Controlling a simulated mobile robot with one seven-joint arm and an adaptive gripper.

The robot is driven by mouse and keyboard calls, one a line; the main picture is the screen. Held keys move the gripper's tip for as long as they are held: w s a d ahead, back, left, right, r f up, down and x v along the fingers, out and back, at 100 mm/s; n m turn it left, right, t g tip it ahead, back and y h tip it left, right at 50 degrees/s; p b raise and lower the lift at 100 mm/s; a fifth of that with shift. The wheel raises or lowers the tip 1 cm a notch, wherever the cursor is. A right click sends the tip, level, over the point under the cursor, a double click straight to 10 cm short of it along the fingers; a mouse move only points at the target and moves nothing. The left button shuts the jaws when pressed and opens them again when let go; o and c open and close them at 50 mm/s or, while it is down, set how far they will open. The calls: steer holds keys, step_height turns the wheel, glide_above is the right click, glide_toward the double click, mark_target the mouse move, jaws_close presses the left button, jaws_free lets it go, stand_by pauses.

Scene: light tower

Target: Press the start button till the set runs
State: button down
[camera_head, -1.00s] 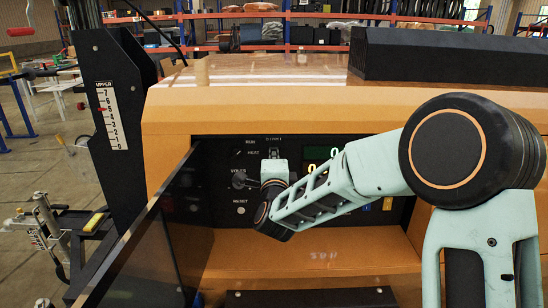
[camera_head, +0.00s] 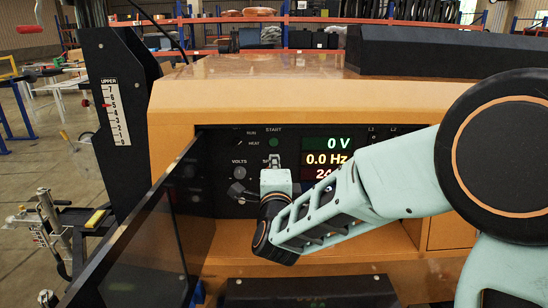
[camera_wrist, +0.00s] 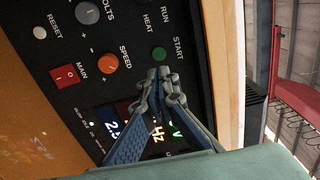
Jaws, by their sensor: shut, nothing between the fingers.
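The green START button (camera_head: 274,142) is on the black control panel (camera_head: 215,150) of the orange generator set, under its START label. It also shows in the wrist view (camera_wrist: 158,54). My gripper (camera_head: 275,159) is shut and empty, with its tips just below the button in the head view. In the wrist view the closed fingertips (camera_wrist: 160,72) are close to the button's edge; I cannot tell whether they touch the panel. The display (camera_head: 327,158) reads 0 V and 0.0 Hz; its lowest line is partly hidden by my arm.
The wrist view shows a RUN/HEAT switch (camera_wrist: 144,29), an orange SPEED knob (camera_wrist: 107,64), a grey VOLTS knob (camera_wrist: 87,13), a red MAIN switch (camera_wrist: 64,77) and a white RESET button (camera_wrist: 40,32). A dark open panel door (camera_head: 135,245) stands left of the recess.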

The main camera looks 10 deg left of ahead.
steer(key=shift+v, duration=1.3)
steer(key=shift+w, duration=0.1)
